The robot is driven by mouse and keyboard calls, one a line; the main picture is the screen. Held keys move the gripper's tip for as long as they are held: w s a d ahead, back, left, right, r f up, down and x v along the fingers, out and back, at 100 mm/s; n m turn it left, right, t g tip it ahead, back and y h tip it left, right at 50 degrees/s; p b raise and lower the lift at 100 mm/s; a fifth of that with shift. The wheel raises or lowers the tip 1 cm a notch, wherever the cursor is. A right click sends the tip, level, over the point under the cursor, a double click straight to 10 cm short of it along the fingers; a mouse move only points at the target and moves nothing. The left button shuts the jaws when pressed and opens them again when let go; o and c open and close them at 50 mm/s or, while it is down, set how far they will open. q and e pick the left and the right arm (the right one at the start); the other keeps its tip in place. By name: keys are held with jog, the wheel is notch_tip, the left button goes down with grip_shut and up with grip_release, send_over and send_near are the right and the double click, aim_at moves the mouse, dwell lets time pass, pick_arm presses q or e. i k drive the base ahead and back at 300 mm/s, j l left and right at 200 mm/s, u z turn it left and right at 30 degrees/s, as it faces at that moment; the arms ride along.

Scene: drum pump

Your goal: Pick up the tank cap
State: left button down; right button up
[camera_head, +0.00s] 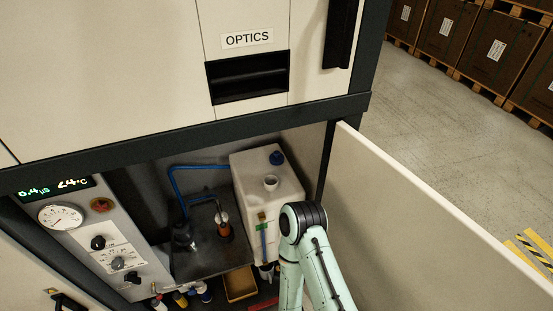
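The white tank (283,207) stands inside the open lower cabinet. A round white neck (271,184) on its top appears open. A dark blue cap (277,158) is on the tank top, behind the neck and apart from it; I cannot tell whether it lies loose or is seated. A mint-green arm of mine, apparently the right, comes in from the bottom edge and bends in front of the tank's lower right side. I make out no gripper fingers on it. My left gripper is not in view.
The cabinet door (430,220) stands open at the right. A dark pump platform (205,255) with blue tubing (172,185) is left of the tank. A control panel (105,240) borders the left. The OPTICS drawer front (247,70) overhangs above. A yellow tray (240,284) is below.

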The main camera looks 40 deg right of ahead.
aim_at(275, 158)
jog(key=i+j+z, duration=0.1)
jog(key=j+z, duration=0.15)
jog(key=z, duration=0.2)
jog(key=j+z, duration=0.25)
jog(key=z, duration=0.2)
jog(key=j+z, duration=0.3)
jog(key=z, duration=0.15)
jog(key=j+z, duration=0.3)
jog(key=z, duration=0.2)
